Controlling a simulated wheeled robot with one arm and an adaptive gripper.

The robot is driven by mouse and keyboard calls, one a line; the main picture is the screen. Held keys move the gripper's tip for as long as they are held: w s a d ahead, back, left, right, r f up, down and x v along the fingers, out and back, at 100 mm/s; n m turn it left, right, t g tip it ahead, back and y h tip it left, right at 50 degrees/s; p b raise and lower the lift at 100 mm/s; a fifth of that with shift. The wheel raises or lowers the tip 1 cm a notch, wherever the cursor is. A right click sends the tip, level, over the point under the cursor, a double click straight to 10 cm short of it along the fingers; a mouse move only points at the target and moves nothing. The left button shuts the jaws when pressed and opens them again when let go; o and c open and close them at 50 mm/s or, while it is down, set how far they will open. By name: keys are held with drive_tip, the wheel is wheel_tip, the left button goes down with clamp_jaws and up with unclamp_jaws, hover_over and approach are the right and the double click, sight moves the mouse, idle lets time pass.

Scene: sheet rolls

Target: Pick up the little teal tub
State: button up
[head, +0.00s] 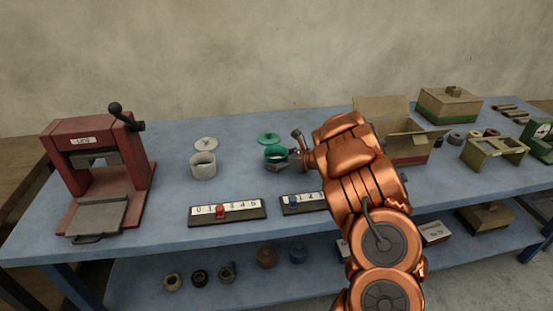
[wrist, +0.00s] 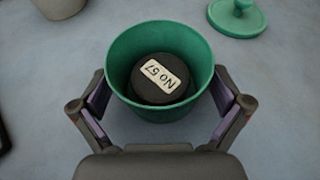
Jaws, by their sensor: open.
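The little teal tub (wrist: 117,54) stands upright on the blue table with its top open. A dark round piece (wrist: 147,94) with a label reading "No 57" lies inside it. The tub also shows in the head view (head: 274,154), partly hidden by my gripper. The teal lid (wrist: 237,17) lies apart from the tub, behind it in the head view (head: 269,139). My gripper (wrist: 160,104) is open, with one finger on each side of the tub. I cannot tell whether the fingers touch its wall.
A white tub (head: 203,165) with its lid behind it stands to the left. A red press (head: 98,160) is at the far left. Two numbered strips, one with a red knob (head: 220,210), lie in front. An open cardboard box (head: 405,148) stands right of my arm.

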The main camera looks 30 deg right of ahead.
drive_tip(key=shift+w+a+f, duration=0.15)
drive_tip(key=shift+w+f, duration=0.05)
drive_tip(key=shift+w, duration=0.2)
drive_tip(key=c, duration=1)
